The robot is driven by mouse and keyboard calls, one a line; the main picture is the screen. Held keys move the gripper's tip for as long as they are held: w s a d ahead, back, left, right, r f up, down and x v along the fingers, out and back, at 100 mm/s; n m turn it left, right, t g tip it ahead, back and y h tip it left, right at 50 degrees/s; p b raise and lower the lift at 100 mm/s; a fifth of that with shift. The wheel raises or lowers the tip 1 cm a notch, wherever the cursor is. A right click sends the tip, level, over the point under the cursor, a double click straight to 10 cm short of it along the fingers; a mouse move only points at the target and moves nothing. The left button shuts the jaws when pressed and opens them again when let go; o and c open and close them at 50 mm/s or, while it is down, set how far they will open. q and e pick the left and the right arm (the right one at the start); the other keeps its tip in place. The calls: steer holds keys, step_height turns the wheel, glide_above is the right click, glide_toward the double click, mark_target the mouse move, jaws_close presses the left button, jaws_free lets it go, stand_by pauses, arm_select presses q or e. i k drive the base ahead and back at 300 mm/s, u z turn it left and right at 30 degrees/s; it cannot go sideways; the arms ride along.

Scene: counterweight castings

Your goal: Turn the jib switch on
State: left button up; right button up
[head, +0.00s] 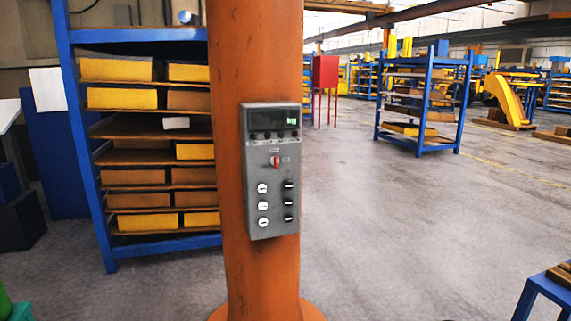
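A grey control box (270,170) is mounted on the front of a thick orange column (240,60) near the middle of the head view. A red switch (275,161) sits at the middle of its panel, pointing roughly upright; its on or off setting is too small to read. Below it are white round buttons (263,205) on the left and black switches (289,202) on the right. A dark display with a small green light (291,121) is at the top. Neither of my grippers shows in this view.
A blue rack (75,130) with yellow and brown bins stands close behind the column on the left. Another blue rack (463,100) and a red cabinet (326,75) stand farther back. A blue stand (545,287) is at the lower right. The floor (400,220) right of the column is clear.

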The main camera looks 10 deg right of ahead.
mark_target(274, 161)
steer(key=i, duration=0.85)
steer(key=u, duration=0.05)
